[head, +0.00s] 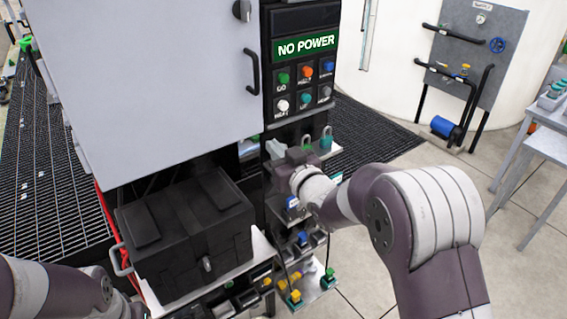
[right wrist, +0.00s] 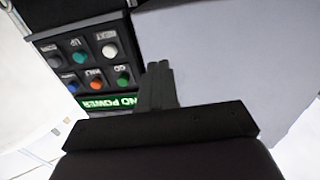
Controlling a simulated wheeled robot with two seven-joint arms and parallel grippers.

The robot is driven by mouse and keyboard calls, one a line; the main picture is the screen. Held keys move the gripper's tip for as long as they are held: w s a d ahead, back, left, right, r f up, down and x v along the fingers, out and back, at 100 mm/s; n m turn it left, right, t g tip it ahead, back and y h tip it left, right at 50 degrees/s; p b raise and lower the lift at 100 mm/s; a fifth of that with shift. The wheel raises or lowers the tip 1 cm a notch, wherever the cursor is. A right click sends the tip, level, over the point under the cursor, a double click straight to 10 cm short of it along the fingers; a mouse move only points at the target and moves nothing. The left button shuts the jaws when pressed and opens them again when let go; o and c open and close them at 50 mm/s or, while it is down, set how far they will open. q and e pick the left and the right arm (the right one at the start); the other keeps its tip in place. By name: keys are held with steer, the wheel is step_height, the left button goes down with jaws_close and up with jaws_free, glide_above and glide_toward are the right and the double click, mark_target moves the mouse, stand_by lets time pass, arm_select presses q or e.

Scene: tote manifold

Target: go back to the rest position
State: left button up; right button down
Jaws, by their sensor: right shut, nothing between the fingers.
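My right gripper (head: 280,164) is in front of the cabinet's control column, below the button panel (head: 304,86). In the right wrist view its fingers (right wrist: 159,80) are together and hold nothing. The button panel also shows there, rotated (right wrist: 95,65), with the fingers in front of the cabinet face beside it. My right arm is stretched forward and bent at the elbow. My left arm shows only in part at the lower left of the head view, and its gripper is outside the picture.
A grey cabinet door (head: 150,75) with a black handle fills the upper left. A black tote (head: 185,235) sits on a shelf below. Padlocks (head: 326,138) and small coloured fittings (head: 295,296) sit near my right arm. A wall manifold (head: 466,55) and grey table (head: 535,165) stand right.

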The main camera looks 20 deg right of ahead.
steer(key=s+d+f+m+g+h, duration=0.1)
steer(key=s+d+f+g+h, duration=0.1)
steer(key=s+d+f+g, duration=0.25)
steer(key=s+d+f+m+g+h, duration=0.1)
steer(key=s+f+g+h, duration=0.2)
steer(key=s+f, duration=0.35)
arm_select(q)
steer(key=shift+s+d+f, duration=0.15)
steer(key=shift+s+f, duration=0.1)
steer(key=shift+f, duration=0.1)
arm_select(e)
steer(key=s+a+f+g, duration=0.1)
steer(key=s+f+g, duration=0.2)
steer(key=s, duration=0.5)
steer(key=s+a+f+m+g, duration=0.1)
steer(key=s+f+g, duration=0.2)
steer(key=s+g, duration=0.2)
steer(key=s, duration=0.3)
steer(key=shift+s, duration=0.25)
arm_select(q)
steer(key=shift+s, duration=0.1)
arm_select(e)
steer(key=shift+s+r+g, duration=0.1)
steer(key=shift+g, duration=0.15)
